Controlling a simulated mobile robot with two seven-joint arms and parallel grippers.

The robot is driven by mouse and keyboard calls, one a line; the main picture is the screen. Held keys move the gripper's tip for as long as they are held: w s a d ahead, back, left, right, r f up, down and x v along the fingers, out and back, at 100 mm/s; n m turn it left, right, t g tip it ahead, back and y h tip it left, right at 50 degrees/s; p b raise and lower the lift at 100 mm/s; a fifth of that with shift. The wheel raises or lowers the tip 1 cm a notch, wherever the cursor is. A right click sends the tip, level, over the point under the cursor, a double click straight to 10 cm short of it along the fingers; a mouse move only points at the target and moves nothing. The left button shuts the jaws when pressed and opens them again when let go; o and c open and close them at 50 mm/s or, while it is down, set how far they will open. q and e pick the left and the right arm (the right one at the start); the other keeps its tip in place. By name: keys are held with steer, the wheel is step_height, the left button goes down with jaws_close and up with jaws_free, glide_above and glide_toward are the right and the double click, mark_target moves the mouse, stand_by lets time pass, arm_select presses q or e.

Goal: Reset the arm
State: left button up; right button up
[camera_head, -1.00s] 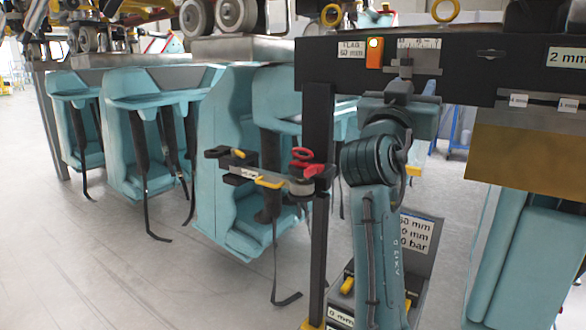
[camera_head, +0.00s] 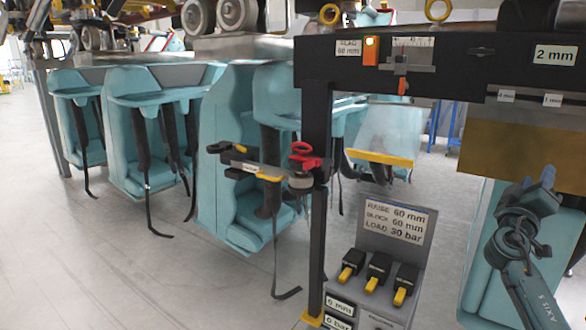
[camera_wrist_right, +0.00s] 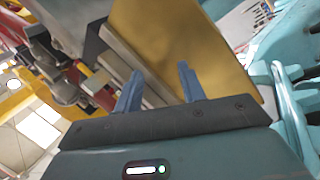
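My right gripper (camera_head: 538,180) is at the lower right of the head view, pointing up, below the brass-coloured plate (camera_head: 528,150). In the right wrist view its two blue fingers (camera_wrist_right: 158,88) stand apart with nothing held between them. The brass plate (camera_wrist_right: 185,45) lies beyond the fingers there. The dark beam (camera_head: 455,68) carries a gauge with an orange pointer or handle (camera_head: 402,86), clear of my gripper. My left gripper is not in view.
A sign and control box (camera_head: 388,250) with several yellow-tipped black levers stands at the lower middle. A dark post (camera_head: 316,200) holds a bracket with a red ring (camera_head: 306,160). Teal coaster seats (camera_head: 150,125) hang at left. The floor at lower left is clear.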

steer(key=s+d+n+g+h, duration=0.15)
steer(key=s+d, duration=0.25)
steer(key=d, duration=0.6)
steer(key=w+a+f+n+t+y, duration=0.1)
steer(key=w+a+f+t+y, duration=0.3)
steer(key=w+a+f+y, duration=0.7)
steer(key=s+a+f+n+g+y, duration=0.1)
steer(key=s+a+f+y, duration=0.3)
steer(key=a+f, duration=0.35)
steer(key=s+a+f+n+g+y, duration=0.1)
steer(key=s+a+f+y, duration=0.2)
steer(key=s+a+f, duration=0.4)
steer(key=s+a+f+g+y, duration=0.3)
steer(key=s+a+f+y, duration=0.1)
steer(key=s+a+f, duration=0.85)
arm_select(q)
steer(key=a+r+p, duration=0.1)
steer(key=p, duration=0.2)
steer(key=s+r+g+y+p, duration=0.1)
steer(key=p, duration=0.3)
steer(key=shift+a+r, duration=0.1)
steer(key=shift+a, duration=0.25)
arm_select(e)
steer(key=s+a+r+m+g, duration=0.1)
steer(key=s+a, duration=0.3)
steer(key=s, duration=0.3)
steer(key=s+a+r+m+g, duration=0.1)
steer(key=s+a, duration=0.3)
steer(key=s, duration=0.4)
steer(key=shift+r, duration=0.8)
